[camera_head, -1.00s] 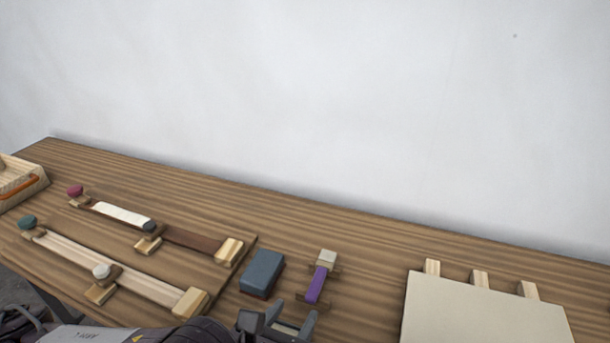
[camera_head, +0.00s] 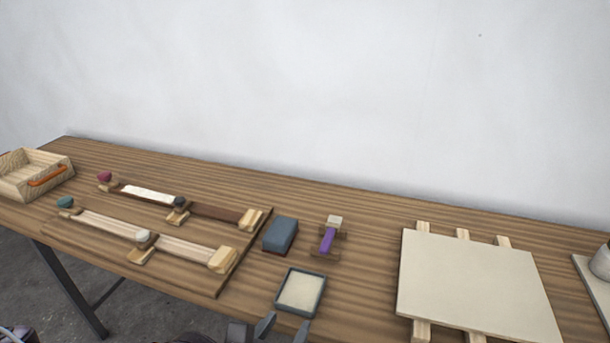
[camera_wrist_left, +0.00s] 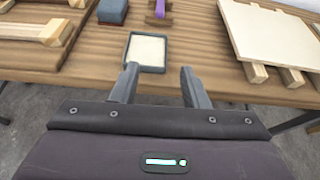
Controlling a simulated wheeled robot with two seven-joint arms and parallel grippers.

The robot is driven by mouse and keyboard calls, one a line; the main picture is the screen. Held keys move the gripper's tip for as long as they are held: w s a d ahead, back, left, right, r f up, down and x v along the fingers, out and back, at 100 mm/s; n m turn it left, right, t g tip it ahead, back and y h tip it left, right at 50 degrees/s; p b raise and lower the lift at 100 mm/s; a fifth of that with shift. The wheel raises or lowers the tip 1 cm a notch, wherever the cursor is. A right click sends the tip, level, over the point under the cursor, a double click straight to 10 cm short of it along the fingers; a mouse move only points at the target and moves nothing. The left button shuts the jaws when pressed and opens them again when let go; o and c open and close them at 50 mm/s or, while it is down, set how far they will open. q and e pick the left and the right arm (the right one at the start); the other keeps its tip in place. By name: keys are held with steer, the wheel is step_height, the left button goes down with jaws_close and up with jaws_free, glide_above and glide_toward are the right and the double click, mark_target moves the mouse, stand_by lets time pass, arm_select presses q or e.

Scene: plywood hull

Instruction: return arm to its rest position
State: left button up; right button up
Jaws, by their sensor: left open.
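My left gripper (camera_head: 283,328) is at the bottom edge of the head view, at the front edge of the table, with its fingers apart. In the left wrist view my left gripper (camera_wrist_left: 157,84) is open with nothing between its fingers. Its fingertips point at a small square tray (camera_head: 300,292) with a dark rim and a pale inside, just beyond them on the table. The tray also shows in the wrist view (camera_wrist_left: 129,50). My right gripper is not in view.
A blue-grey block (camera_head: 281,235) and a purple-handled tool (camera_head: 329,239) lie behind the tray. A board with wooden slide rails (camera_head: 190,265) is to the left, and a wooden box (camera_head: 62,167) beyond it. A pale panel (camera_head: 470,280) on slats is to the right.

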arm_select(q)
steer(key=s+d+n+g, duration=0.15)
steer(key=d+n, duration=0.25)
steer(key=n, duration=0.6)
steer(key=s+a+f+n+g+y, duration=0.2)
steer(key=a+f+n+g, duration=0.2)
steer(key=a+f+n, duration=0.75)
steer(key=s+a+f+n+g+y, duration=0.2)
steer(key=a+f+n+g, duration=0.2)
steer(key=a+n, duration=0.85)
steer(key=s+d+f+n+g+p, duration=0.1)
steer(key=d+f+n, duration=0.1)
steer(key=f, duration=1.3)
steer(key=s+d+f+n+p, duration=0.1)
steer(key=d+f, duration=0.1)
steer(key=f, duration=1.2)
steer(key=s+a+f, duration=0.1)
steer(key=s+f, duration=0.7)
steer(key=s, duration=0.1)
steer(key=s+a+f+g+p, duration=0.1)
steer(key=s+a+f, duration=0.1)
steer(key=s+f, duration=0.5)
steer(key=s, duration=0.3)
steer(key=shift+a+f, duration=0.3)
steer(key=shift+f, duration=0.05)
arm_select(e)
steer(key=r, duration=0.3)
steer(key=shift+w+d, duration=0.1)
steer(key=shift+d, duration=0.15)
